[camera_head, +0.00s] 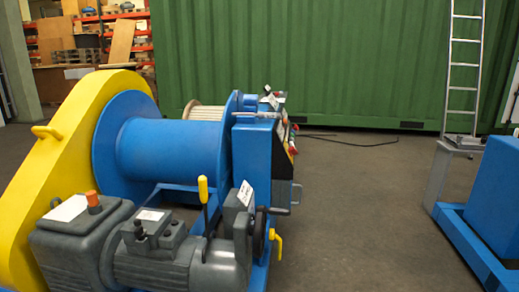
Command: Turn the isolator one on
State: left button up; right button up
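A blue winch drum (170,148) with a yellow chain guard (75,125) stands on the left. A blue box (253,160) sits at the drum's right end. Its dark right side is seen edge-on, with small red and yellow parts (292,148) too small to make out. I cannot tell which part is isolator one. A grey motor and gear unit (165,250) sits in front, with a yellow-handled lever (203,190) upright and a yellow handle (277,243) low at its right. Neither of my grippers is in view.
A blue frame with a block (500,195) stands at the right edge. A ladder (463,70) leans on a green container (330,60). A dark cable (365,142) lies on the floor. The grey floor (370,220) between the machine and the frame is clear.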

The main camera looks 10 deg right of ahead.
aim_at(293, 151)
jog(key=i+l+u, duration=0.2)
jog(key=l, duration=0.15)
jog(key=i+l+u, duration=0.15)
jog(key=l, duration=0.15)
jog(key=i+l+u, duration=0.2)
jog(key=l, duration=0.2)
jog(key=i+l, duration=0.1)
jog(key=l, duration=0.35)
jog(key=i+l+u, duration=0.1)
jog(key=l, duration=0.35)
jog(key=i+l, duration=0.15)
jog(key=l, duration=0.3)
jog(key=i+l+u, duration=0.1)
jog(key=l, duration=0.35)
jog(key=i+l, duration=0.1)
jog(key=l, duration=0.35)
